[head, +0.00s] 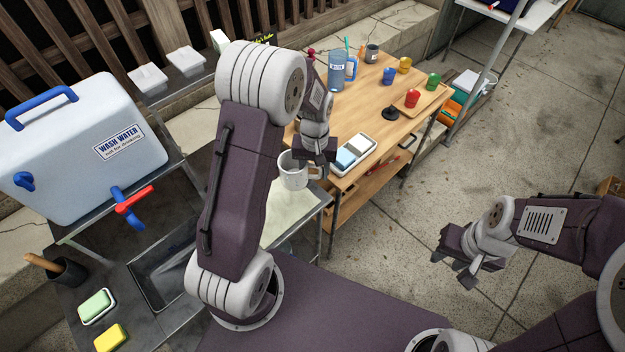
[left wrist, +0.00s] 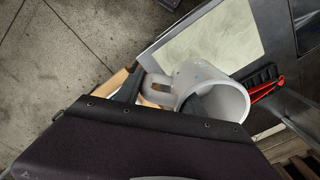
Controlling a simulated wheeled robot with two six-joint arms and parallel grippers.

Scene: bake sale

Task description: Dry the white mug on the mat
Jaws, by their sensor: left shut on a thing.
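The white mug (head: 292,172) is held at the pale drying mat (head: 283,217), over its far end. My left gripper (head: 318,158) is shut on the mug at its handle side. In the left wrist view the mug (left wrist: 213,92) shows its open mouth and handle, with a dark finger across the rim. The mat (left wrist: 205,42) lies beyond it there. I cannot tell whether the mug's base touches the mat. My right gripper (head: 454,271) is open and empty, over the floor at the right.
A wash-water container (head: 80,150) with a red-handled tap stands left, above a sink (head: 165,270). A wooden table (head: 370,100) behind holds a blue pitcher (head: 336,72), coloured cups and a tray.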

